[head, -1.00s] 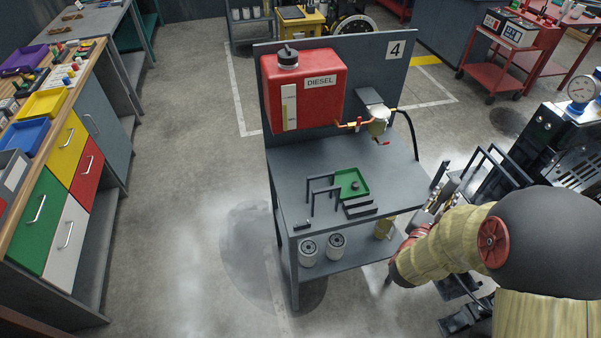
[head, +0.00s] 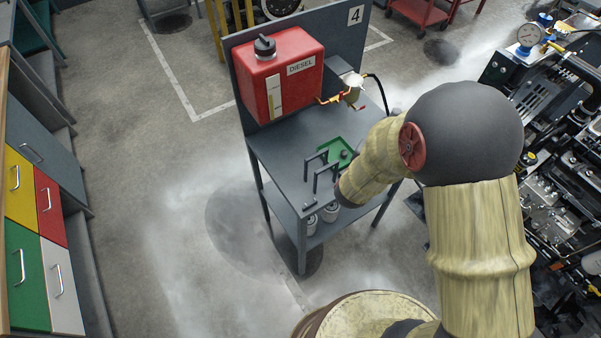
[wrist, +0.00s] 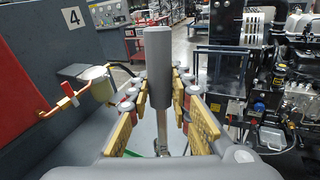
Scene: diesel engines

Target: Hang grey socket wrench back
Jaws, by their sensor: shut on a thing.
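The grey socket wrench (wrist: 158,62) stands upright in the middle of the wrist view, with a thick grey handle on top and a thin metal shaft below. My gripper (wrist: 162,98) is shut on it, with yellow pads on both sides. The wrench's lower end is mostly hidden by my gripper's body. In the head view my arm covers the gripper and the wrench. Dark bracket-shaped stands (head: 318,172) rise from the grey bench top; I cannot tell whether they are a wrench holder.
The grey bench (head: 276,152) carries a red diesel tank (head: 283,78), a pipe with a filter bowl (head: 350,92) and a green tray (head: 340,152). Its back panel is marked 4. An engine (head: 560,160) is at the right. Open floor lies left of the bench.

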